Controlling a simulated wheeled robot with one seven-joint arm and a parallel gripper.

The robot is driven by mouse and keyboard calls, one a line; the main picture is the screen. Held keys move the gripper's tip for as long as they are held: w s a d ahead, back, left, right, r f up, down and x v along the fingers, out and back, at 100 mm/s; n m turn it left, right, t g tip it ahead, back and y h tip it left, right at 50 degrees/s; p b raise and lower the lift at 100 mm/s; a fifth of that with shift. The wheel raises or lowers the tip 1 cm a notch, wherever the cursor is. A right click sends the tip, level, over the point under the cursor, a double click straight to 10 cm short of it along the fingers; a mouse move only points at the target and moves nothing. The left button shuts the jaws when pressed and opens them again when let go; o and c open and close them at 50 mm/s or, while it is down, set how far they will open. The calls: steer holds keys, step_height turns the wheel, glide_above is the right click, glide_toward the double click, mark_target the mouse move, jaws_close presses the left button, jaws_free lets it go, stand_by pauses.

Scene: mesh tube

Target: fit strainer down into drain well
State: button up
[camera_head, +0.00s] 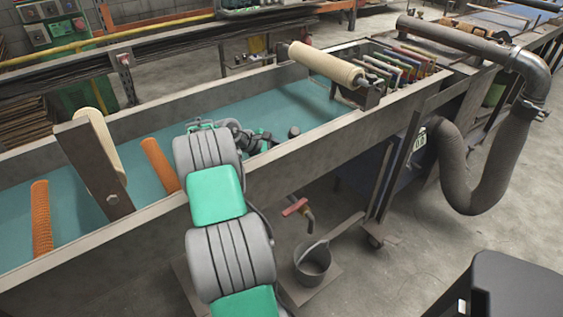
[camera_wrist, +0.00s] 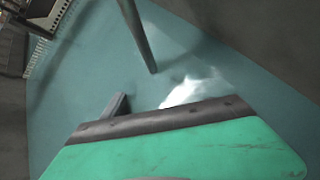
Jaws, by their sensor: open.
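An orange mesh tube (camera_head: 160,165), which looks like the strainer, leans in the teal-floored trough (camera_head: 290,106) left of my arm. A second orange mesh tube (camera_head: 41,220) stands farther left in the same trough. I cannot tell which of the two is the strainer. My gripper (camera_head: 280,139) is low inside the trough, to the right of both tubes and apart from them. In the wrist view, its dark fingers (camera_wrist: 137,84) are spread with only teal surface between them. No mesh tube shows there. I cannot make out the drain well in either view.
A cream roller (camera_head: 325,64) spans the trough's right part, with several coloured frames (camera_head: 400,65) beyond it. Another pale roller (camera_head: 98,142) and a tilted plate (camera_head: 93,168) stand between the tubes. The trough's near wall (camera_head: 330,139) runs beside my arm. A bucket (camera_head: 313,262) is below.

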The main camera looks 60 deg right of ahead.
steer(key=shift+r, duration=0.15)
jaws_close()
stand_by(0.6)
